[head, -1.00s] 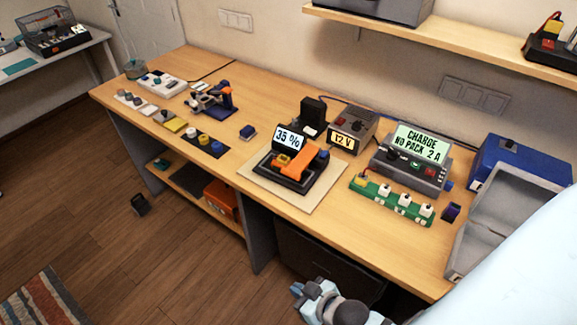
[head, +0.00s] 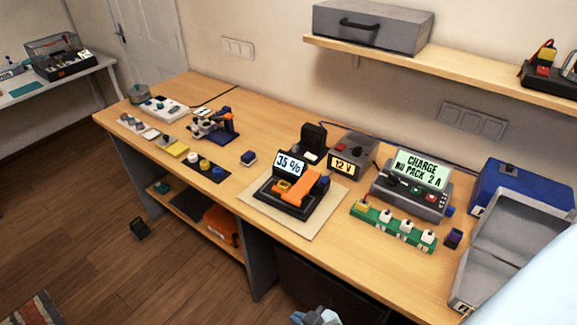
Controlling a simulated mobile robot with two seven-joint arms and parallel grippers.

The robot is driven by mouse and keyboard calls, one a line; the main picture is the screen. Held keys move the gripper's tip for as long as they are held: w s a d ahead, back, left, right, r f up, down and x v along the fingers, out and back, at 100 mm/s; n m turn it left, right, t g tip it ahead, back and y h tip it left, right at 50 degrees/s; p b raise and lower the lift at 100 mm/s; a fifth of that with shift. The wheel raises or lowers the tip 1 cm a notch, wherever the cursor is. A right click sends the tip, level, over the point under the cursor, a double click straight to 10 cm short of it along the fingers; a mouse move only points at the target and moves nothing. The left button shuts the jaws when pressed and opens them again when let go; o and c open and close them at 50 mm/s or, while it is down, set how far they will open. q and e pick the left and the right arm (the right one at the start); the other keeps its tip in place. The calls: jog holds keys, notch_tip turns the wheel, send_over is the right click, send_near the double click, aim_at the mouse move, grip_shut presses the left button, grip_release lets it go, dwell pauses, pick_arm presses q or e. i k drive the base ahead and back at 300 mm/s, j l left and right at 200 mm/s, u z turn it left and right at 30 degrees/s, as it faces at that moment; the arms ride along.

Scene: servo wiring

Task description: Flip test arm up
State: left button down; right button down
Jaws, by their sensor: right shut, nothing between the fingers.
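A black tester (head: 282,208) with a tilted display reading "35 %" stands on a pale mat (head: 322,224) near the middle of the bench. An orange arm (head: 304,190) lies low across its top, with a blue part at its right end. My right gripper (head: 312,318) shows only in part at the bottom edge, low in front of the bench and well apart from the tester. It is shut and empty. My left gripper is out of view.
A 12 V supply (head: 352,158), a charger (head: 410,194) and a green strip with several white plugs (head: 392,225) stand right of the tester. An open grey case (head: 500,262) is at the far right. Bare bench lies in front of the strip.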

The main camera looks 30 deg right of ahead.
aim_at(302, 186)
jog(key=z, duration=0.4)
jog(key=i+z, duration=0.1)
jog(key=z, duration=0.3)
jog(key=j+z, duration=0.1)
jog(key=z, duration=0.3)
jog(key=i+z, duration=0.1)
jog(key=z, duration=0.3)
